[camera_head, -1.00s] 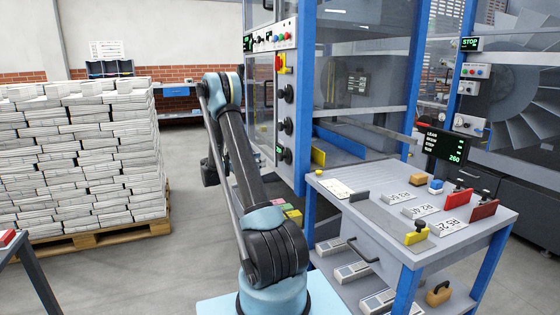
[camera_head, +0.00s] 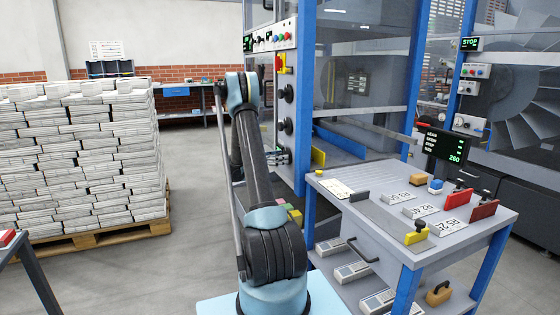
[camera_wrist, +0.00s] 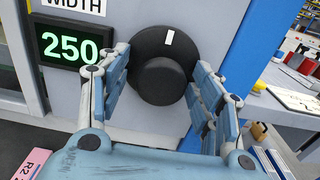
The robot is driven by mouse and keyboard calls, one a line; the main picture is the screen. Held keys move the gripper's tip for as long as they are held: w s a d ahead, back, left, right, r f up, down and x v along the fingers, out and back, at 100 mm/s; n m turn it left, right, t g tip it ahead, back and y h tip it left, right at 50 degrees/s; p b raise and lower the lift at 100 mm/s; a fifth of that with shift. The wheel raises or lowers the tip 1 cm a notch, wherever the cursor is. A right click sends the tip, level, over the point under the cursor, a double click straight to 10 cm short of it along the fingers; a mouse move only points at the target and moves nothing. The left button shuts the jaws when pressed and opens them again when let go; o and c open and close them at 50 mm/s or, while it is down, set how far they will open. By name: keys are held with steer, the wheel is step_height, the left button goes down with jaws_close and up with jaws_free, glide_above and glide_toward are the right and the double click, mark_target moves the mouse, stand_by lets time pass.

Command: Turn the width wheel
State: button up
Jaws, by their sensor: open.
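The width wheel (camera_wrist: 165,66) is a round black knob with a white mark near its top, on a grey panel in the wrist view. A green display (camera_wrist: 70,47) reading 250 and a partly cut-off WIDTH label (camera_wrist: 77,4) are to its left. My gripper (camera_wrist: 163,90) is open, with its blue fingers on the left and right of the wheel; I cannot tell whether they touch it. In the head view, my gripper (camera_head: 276,154) is small at the lower end of the cabinet panel, where it hides the lowest knob.
Two more black knobs (camera_head: 287,93) sit higher on the same panel, below a red and yellow switch (camera_head: 280,63). A blue post (camera_wrist: 262,45) stands right of the wheel. A grey table (camera_head: 375,205) with blocks and plates stands to the right.

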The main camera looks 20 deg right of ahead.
steer(key=shift+c, duration=0.5)
steer(key=c, duration=1)
steer(key=shift+m, duration=0.3)
